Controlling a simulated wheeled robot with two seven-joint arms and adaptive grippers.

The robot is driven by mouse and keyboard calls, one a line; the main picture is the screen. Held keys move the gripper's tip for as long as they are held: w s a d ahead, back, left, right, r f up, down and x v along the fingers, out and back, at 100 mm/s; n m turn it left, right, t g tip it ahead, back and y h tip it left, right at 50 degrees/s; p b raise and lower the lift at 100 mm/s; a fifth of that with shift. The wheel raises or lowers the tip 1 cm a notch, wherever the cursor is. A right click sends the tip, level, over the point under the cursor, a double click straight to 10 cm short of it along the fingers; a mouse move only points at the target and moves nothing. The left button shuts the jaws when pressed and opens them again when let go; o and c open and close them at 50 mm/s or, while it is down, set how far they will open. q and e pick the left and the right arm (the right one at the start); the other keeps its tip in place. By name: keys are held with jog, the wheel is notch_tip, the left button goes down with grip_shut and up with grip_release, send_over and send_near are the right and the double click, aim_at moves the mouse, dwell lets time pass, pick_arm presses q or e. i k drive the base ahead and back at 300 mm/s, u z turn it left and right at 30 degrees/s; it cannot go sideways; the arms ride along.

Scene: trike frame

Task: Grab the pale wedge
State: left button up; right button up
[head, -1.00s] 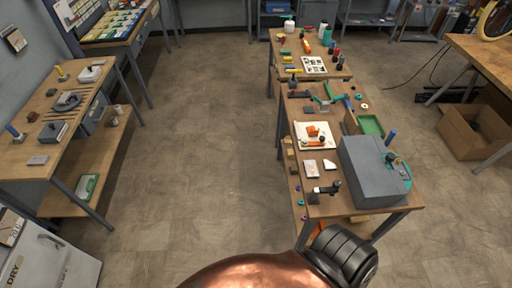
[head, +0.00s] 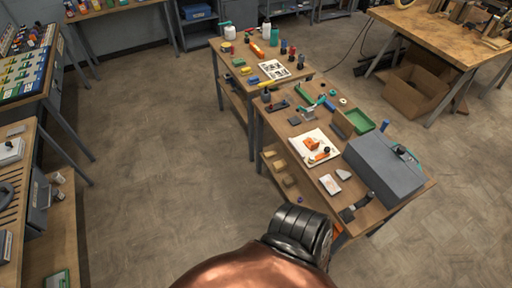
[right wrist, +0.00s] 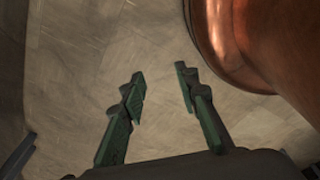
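A small pale piece (head: 343,174), which looks like the pale wedge, lies on the wooden bench (head: 356,228) in the head view. It is too small there to be sure of its shape. It lies beside a flat light-grey block (head: 330,184). My right gripper (right wrist: 159,74) shows in the right wrist view with its two green fingers apart and nothing between them. Bare floor is behind it, and the wedge is not in that view. My left gripper is in neither current view.
A large grey box (head: 384,168) stands right of the pale piece. A white tray (head: 301,151) with orange parts lies behind it, and a dark clamp-like tool (head: 355,208) in front. A green tray (head: 356,122) is farther back. The floor left of the bench is clear.

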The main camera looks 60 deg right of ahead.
aim_at(268, 155)
jog(key=z, duration=0.45)
jog(key=i, duration=1.8)
jog(key=z, duration=1.8)
jog(key=i, duration=0.95)
jog(key=z, duration=0.9)
